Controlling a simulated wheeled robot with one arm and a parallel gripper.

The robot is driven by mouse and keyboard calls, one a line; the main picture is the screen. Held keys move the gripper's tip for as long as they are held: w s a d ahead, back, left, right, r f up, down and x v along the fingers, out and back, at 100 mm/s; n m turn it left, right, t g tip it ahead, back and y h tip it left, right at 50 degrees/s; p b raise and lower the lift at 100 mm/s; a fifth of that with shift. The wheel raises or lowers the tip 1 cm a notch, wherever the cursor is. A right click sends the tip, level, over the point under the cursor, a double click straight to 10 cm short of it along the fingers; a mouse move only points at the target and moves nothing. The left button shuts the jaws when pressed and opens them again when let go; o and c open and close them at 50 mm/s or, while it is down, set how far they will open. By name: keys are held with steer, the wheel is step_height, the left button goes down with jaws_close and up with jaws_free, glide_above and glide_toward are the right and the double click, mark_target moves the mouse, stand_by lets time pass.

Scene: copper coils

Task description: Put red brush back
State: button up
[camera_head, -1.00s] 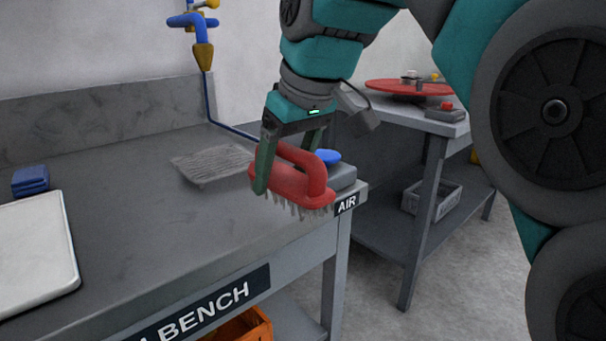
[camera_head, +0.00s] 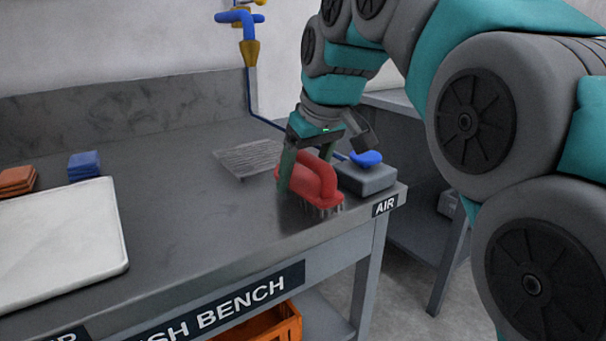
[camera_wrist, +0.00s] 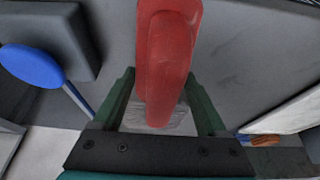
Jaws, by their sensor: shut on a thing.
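The red brush (camera_head: 318,183) has a looped handle and grey bristles pointing down. It is at the right end of the grey bench (camera_head: 190,210), its bristles at or just above the bench top; I cannot tell if they touch. My gripper (camera_head: 291,172) is shut on the brush, with green fingers on either side of it. In the wrist view the red brush (camera_wrist: 166,55) runs up between the fingers of my gripper (camera_wrist: 163,95). The brush hides part of the bench beneath it.
A grey block with a blue button (camera_head: 367,158) stands just right of the brush. A grey ribbed mat (camera_head: 248,160) lies behind it. A white tray (camera_head: 65,235), a blue sponge (camera_head: 84,165) and orange pads (camera_head: 16,180) are at left. An orange crate (camera_head: 265,327) is below.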

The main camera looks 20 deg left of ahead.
steer(key=shift+f, duration=0.2)
steer(key=shift+f, duration=0.15)
steer(key=o, duration=1.4)
steer(key=shift+d+r, duration=0.2)
steer(key=shift+r, duration=0.45)
steer(key=p+v, duration=0.1)
steer(key=v, duration=0.9)
steer(key=shift+s+d+r+p, duration=0.15)
steer(key=shift+s+r+p, duration=0.05)
steer(key=shift+r+p, duration=0.35)
